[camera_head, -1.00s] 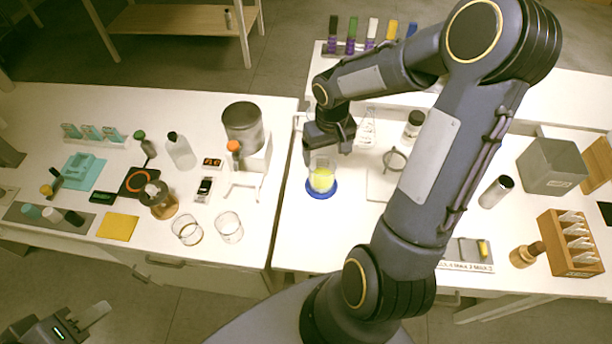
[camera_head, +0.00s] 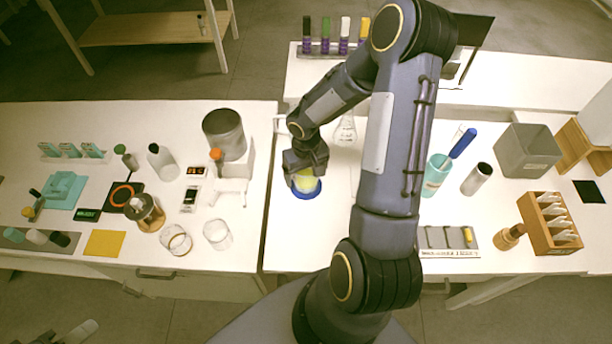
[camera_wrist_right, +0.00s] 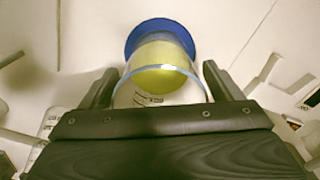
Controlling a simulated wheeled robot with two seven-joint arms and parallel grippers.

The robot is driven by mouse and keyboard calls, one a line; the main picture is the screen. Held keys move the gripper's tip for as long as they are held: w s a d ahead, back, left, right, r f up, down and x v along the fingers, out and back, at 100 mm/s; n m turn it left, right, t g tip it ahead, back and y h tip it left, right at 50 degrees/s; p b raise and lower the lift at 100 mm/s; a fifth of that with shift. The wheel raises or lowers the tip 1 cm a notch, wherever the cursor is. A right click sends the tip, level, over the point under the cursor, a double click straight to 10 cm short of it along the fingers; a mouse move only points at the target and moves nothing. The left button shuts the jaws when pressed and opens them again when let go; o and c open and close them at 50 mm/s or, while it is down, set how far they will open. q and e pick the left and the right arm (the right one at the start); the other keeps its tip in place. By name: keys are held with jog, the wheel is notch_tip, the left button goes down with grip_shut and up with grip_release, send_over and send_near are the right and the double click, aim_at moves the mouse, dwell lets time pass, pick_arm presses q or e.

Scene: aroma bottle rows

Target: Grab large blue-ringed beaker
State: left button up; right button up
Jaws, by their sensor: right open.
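The beaker (camera_head: 306,182) holds yellow liquid and stands upright on a round blue base (camera_head: 307,195) on the right-hand table. In the right wrist view the beaker (camera_wrist_right: 160,98) has a light-blue ring and printed marks, and the blue base (camera_wrist_right: 150,27) shows beyond it. My right gripper (camera_head: 305,168) is at the beaker's upper part, partly hiding it. Its open fingers stand on either side of the beaker, with no clear grip on it. My left gripper (camera_head: 78,332) is partly in view at the bottom left, away from the beaker; its jaw opening is unclear.
An empty flask (camera_head: 346,130) stands behind the beaker. My right arm spans the table to its right. A teal cup (camera_head: 436,176), grey box (camera_head: 527,150) and wooden rack (camera_head: 552,224) stand farther right. The left table (camera_head: 60,120) holds glassware and a grey pot (camera_head: 223,133).

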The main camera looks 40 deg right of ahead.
jog(key=c, duration=1.2)
jog(key=shift+r, duration=0.1)
